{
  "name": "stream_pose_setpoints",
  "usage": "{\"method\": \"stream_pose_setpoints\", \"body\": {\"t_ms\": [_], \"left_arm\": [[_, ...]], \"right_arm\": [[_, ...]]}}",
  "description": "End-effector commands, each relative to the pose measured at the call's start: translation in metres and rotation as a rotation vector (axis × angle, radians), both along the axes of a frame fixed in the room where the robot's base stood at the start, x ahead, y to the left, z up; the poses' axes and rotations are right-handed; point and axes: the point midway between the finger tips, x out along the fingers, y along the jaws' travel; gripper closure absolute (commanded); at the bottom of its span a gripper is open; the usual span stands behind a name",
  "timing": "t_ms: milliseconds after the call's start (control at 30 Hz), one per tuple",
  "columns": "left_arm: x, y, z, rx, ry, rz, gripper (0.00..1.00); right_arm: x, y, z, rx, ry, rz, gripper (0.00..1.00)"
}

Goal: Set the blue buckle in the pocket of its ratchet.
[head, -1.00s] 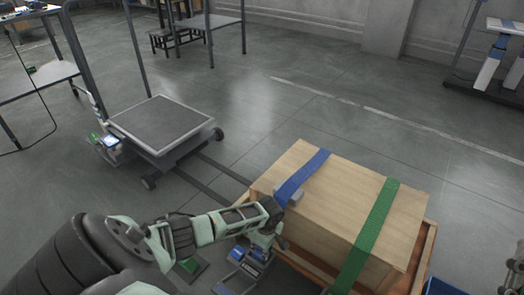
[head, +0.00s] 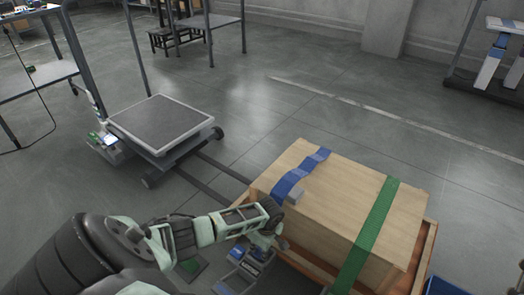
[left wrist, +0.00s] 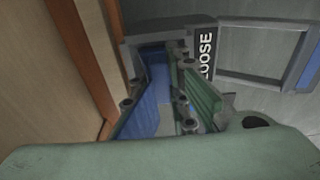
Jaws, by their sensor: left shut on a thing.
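My left gripper (head: 268,228) is low at the near left side of the wooden box, shut on the blue buckle. Its fingers mostly hide the buckle in the head view. In the left wrist view the blue buckle (left wrist: 157,88) shows between the green fingers, close to a grey housing of the blue ratchet (left wrist: 172,32), beside a label reading "LOOSE". I cannot tell whether the buckle is inside the pocket. The blue strap (head: 300,175) lies rippled over the box top to a grey piece at the edge. The blue ratchet (head: 247,262) is just below the gripper. My right gripper is out of view.
The wooden box (head: 345,190) sits in a wooden tray (head: 424,262), with a green strap (head: 375,222) across it. A low cart (head: 160,125) stands at the left. The floor behind the box is clear.

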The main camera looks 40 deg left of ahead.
Motion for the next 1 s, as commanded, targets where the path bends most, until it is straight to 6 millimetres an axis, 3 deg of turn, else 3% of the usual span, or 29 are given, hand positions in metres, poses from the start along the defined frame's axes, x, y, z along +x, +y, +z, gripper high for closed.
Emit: {"method": "stream_pose_setpoints", "body": {"t_ms": [333,367,600,1000], "left_arm": [[0.0005,0.0002,-0.0003,0.000,-0.001,0.000,1.00],[0.0005,0.0002,-0.0003,0.000,-0.001,0.000,0.83],[0.0003,0.0003,-0.0004,0.000,0.000,0.001,0.63],[0.0001,0.0001,0.0038,0.000,0.000,0.001,0.63]], "right_arm": [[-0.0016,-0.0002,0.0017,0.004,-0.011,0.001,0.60],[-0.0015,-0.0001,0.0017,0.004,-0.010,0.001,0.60],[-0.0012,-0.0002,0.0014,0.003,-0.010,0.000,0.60],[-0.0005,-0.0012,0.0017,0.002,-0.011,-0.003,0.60]]}}
